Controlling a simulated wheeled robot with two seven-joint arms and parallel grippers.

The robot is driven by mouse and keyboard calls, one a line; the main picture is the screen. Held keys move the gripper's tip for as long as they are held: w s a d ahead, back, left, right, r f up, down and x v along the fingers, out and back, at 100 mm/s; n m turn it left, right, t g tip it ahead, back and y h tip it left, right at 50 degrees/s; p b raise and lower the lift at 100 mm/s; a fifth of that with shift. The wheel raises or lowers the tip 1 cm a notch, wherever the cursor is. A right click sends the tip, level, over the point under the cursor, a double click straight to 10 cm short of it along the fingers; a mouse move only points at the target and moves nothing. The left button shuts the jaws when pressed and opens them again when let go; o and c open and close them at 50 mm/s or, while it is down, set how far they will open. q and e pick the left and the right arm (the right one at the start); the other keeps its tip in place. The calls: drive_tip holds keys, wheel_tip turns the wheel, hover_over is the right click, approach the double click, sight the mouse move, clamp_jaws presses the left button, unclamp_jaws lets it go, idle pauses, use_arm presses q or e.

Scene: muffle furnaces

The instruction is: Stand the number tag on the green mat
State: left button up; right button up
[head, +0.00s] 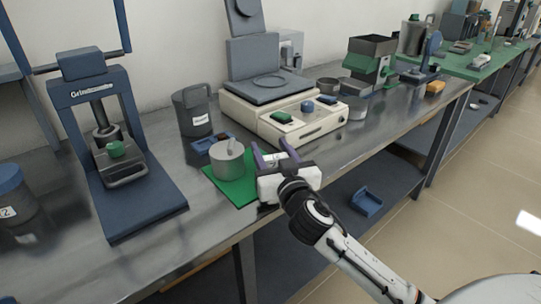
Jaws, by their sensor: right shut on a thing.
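My left gripper is not in view.
A blue press (118,150) stands at left. A dark labelled canister (193,112) and a small blue tray (206,144) are behind the mat. A cream instrument (300,128) stands behind my gripper. Bare bench lies front-left of the mat. A blue bin (367,201) sits on the lower shelf.

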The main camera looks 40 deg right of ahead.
drive_tip(key=shift+f, duration=0.2)
drive_tip(key=shift+f, duration=0.25)
drive_tip(key=o, duration=1.1)
drive_tip(key=shift+r, duration=0.1)
drive_tip(key=shift+c, duration=0.2)
drive_tip(key=shift+r, duration=0.1)
drive_tip(key=v, duration=1.2)
drive_tip(key=shift+r+b, duration=0.1)
drive_tip(key=shift+b, duration=0.2)
